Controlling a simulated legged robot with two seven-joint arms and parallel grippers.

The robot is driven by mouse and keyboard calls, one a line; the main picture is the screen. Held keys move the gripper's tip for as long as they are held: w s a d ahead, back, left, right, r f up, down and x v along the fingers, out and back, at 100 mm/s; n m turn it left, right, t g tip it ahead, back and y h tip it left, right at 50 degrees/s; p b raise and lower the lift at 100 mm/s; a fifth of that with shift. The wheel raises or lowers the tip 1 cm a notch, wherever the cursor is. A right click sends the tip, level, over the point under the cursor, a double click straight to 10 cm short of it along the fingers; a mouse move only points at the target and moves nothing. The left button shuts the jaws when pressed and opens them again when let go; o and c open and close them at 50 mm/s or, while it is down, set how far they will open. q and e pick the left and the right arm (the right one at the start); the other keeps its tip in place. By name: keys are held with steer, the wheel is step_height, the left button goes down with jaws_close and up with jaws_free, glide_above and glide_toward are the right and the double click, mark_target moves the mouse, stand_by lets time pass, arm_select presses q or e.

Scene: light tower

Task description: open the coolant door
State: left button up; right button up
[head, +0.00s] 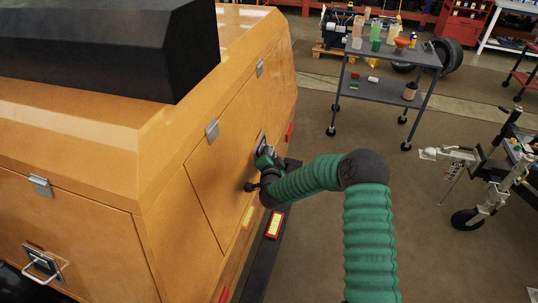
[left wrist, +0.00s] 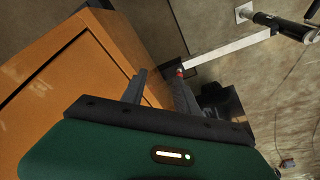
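The orange light tower body fills the left of the head view. A door panel (head: 215,175) on its right-hand face looks closed, with a dark latch (head: 261,143) near its far edge. My right gripper (head: 262,168) is right at this latch, at the end of my green-sleeved arm. The gripper and arm hide part of the latch, and I cannot tell whether the fingers grip it. In the left wrist view my left gripper (left wrist: 160,78) has its two fingers apart with nothing between them, near an orange panel (left wrist: 80,75). It is outside the head view.
Another orange door with a metal handle (head: 42,262) is at the lower left. A dark bumper (head: 262,255) runs below the right-hand face. A wheeled cart (head: 385,92) with bottles and a tow hitch (head: 480,185) stand to the right. The floor between is clear.

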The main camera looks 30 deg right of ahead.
steer(key=shift+d+f, duration=0.15)
steer(key=shift+d, duration=0.25)
jaws_close()
steer(key=shift+w+a, duration=0.1)
steer(key=shift+a, duration=0.1)
steer(key=shift+d, duration=0.1)
stand_by(0.6)
